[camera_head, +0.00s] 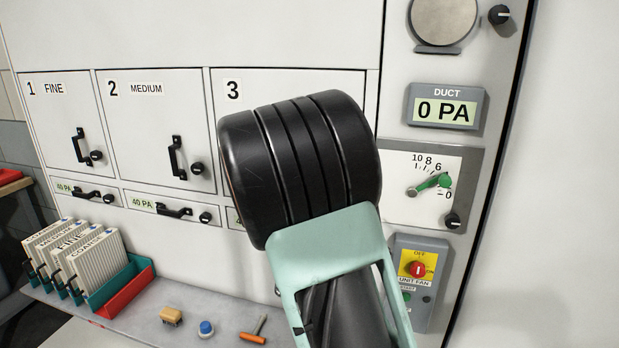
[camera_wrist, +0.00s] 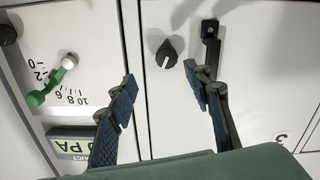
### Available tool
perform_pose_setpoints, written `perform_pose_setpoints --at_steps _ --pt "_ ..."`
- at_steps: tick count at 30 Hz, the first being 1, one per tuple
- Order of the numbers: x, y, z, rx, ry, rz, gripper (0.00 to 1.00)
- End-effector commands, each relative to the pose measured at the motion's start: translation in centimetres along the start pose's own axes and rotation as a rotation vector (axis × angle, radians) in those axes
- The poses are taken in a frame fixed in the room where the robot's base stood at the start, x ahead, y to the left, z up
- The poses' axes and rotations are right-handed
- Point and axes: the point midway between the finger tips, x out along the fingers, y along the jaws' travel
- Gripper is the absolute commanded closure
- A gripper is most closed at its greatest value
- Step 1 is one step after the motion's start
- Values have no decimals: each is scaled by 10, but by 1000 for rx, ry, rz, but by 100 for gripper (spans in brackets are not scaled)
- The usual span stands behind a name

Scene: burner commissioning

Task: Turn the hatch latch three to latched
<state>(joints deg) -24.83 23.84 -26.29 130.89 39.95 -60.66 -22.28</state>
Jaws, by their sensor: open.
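Hatch three (camera_head: 290,82), marked "3", is a closed white door in the middle of the head view; my arm hides most of it. In the wrist view, rotated from the head view, its latch three (camera_wrist: 166,52) is a round black knob with a white pointer line. A black handle (camera_wrist: 209,52) stands beside the knob. My gripper (camera_wrist: 162,88) is open and empty, its blue-padded fingers on either side of the knob's line but apart from it. One finger partly overlaps the handle's lower end. The head view hides my fingers and the latch.
The dial gauge (camera_head: 425,188) with a green pointer, the duct display (camera_head: 445,108) reading 0 PA and the unit fan switch (camera_head: 418,268) are right of hatch three. Hatches one (camera_head: 52,110) and two (camera_head: 150,110) are closed at left. A filter rack (camera_head: 128,286) stands on the ledge.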

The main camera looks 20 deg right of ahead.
Motion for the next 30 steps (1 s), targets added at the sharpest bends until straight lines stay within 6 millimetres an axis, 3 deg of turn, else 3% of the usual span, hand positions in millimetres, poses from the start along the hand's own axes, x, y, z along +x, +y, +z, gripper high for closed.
perform_pose_setpoints --at_steps 5,21,30 --pt "1 -4 -3 -45 26 -1 54" --pt "89 -4 -5 -41 26 0 54" --pt "105 -4 -5 -41 25 -1 54"
